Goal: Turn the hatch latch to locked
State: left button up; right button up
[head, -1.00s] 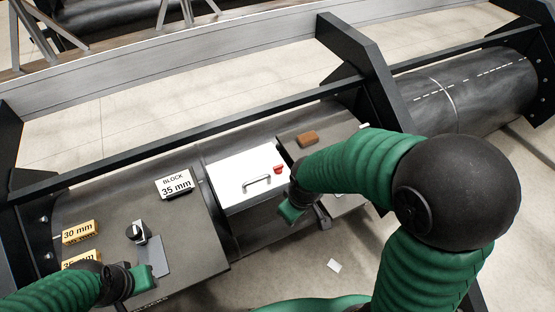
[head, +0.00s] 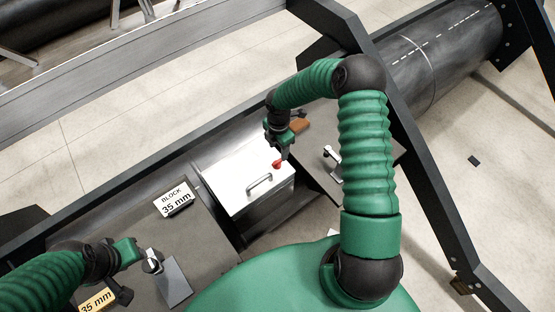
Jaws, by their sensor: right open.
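The white hatch (head: 235,188) lies in the middle of the head view, with a grey bar handle (head: 260,185) on it. A small red latch knob (head: 277,164) sits near its upper right edge. My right gripper (head: 285,152) is open and points down just above and beside the red knob. I cannot tell whether it touches the knob. Which way the latch is turned is too small to tell. My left gripper (head: 138,252) is at the lower left, away from the hatch, and its jaw opening is unclear.
A "BLOCK 35 mm" sign (head: 174,199) and a yellow "35 mm" block (head: 97,301) are on the left panel. A clamp-like fixture (head: 172,280) stands near my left gripper. A brown block (head: 300,126) and another metal fixture (head: 333,163) are right of the hatch. Dark frame beams surround the pontoon.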

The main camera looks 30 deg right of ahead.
aim_at(277, 162)
jog(key=f, duration=0.8)
jog(key=shift+w+a, duration=0.25)
jog(key=shift+a, duration=0.1)
jog(key=shift+s+d+f, duration=0.1)
jog(key=shift+s+f, duration=0.05)
jog(key=shift+f, duration=0.45)
jog(key=shift+d+f, duration=0.1)
jog(key=shift+f, duration=0.05)
jog(key=shift+c, duration=0.2)
grip_shut()
